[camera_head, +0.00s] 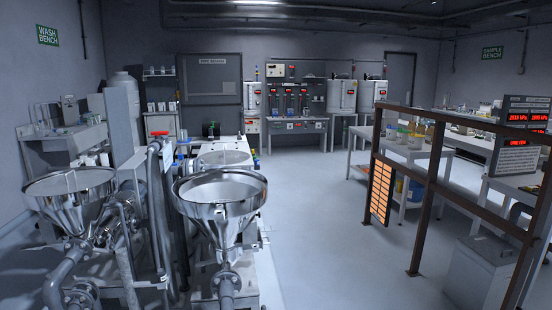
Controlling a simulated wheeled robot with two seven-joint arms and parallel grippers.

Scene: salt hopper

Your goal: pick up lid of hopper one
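Two shiny steel funnel hoppers stand in the near left. One hopper (221,221) is near the middle, and the other hopper (73,209) is at the far left. Each has a pale grey round top, and I cannot tell whether that is a lid or the inside of the funnel. No label shows which is hopper one. A pale rounded shape (222,158) lies on the bench behind the middle hopper; I cannot tell what it is. Neither of my grippers is in view.
A brown metal frame (427,190) and a grey box (480,272) are at the right. The floor (335,235) between is clear. A sink bench (72,133) is at the left wall.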

